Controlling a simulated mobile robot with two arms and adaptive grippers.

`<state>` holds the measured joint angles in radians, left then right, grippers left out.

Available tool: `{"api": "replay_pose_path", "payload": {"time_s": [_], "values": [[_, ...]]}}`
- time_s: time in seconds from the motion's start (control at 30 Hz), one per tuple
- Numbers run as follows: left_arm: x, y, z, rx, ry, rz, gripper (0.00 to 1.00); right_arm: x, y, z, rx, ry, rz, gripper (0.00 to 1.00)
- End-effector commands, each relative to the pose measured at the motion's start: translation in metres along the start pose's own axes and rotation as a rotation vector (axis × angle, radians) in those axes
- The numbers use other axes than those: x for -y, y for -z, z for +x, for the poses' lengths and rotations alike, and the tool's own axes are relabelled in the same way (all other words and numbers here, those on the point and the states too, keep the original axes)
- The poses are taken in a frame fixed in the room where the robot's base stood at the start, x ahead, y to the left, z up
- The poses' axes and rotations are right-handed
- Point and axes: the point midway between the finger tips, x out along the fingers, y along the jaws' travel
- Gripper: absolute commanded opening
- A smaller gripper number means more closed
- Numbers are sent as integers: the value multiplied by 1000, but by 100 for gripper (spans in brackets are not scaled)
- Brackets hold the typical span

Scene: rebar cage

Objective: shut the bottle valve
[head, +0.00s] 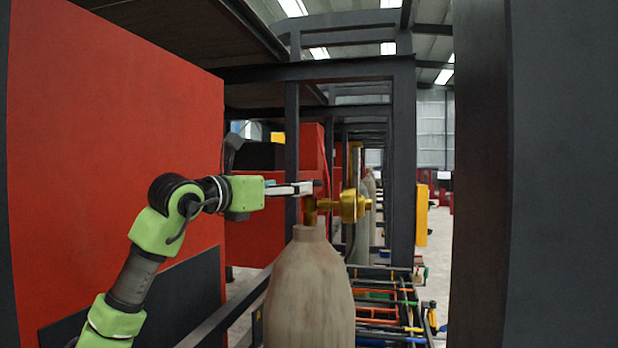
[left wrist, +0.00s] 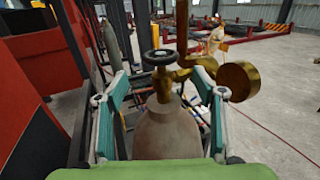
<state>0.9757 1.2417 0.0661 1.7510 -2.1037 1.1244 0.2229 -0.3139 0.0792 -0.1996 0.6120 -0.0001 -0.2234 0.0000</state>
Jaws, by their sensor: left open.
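A pale, worn gas bottle (head: 310,292) stands upright in the lower middle of the head view. A brass valve (head: 311,212) sits on its neck, with a brass regulator (head: 350,206) to its right. In the left wrist view a black round handwheel (left wrist: 160,58) tops the valve, above the bottle's shoulder (left wrist: 167,132), and a round brass gauge body (left wrist: 238,80) is at the right. My left gripper (head: 308,187) reaches in from the left at handwheel height. In the left wrist view its fingers (left wrist: 158,78) are spread on either side of the handwheel; contact cannot be told.
A large red panel (head: 110,150) fills the left. Dark steel posts (head: 403,160) stand behind, and a wide dark post (head: 480,180) is close at the right. A rack of coloured tools (head: 390,308) lies low behind the bottle.

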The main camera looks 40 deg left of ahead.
Motion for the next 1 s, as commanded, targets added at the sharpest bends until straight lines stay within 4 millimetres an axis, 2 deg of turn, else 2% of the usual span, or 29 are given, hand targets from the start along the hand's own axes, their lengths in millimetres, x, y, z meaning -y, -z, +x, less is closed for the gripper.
{"api": "replay_pose_path", "payload": {"time_s": [0.03,0.17,0.4,0.6,0.83,0.87,0.9,1.0], "values": [[1,-6,13,-3,4,-5,63,0,-4,-13,6,1,0,43],[1,-5,40,-2,4,-3,63,0,-1,-26,3,0,0,43],[1,-3,76,-1,3,-3,63,-5,31,-42,-42,-5,0,43],[1,0,86,-1,3,0,63,-5,30,-44,-39,-5,0,43],[1,1,86,-1,2,1,63,-3,18,-44,-23,-3,0,43],[1,1,86,-1,2,1,58,-3,18,-44,-21,-3,0,43],[1,1,86,-1,2,1,47,-3,17,-44,-20,-3,0,43],[1,0,86,-1,2,1,24,-3,16,-44,-19,-3,-1,43]]}}
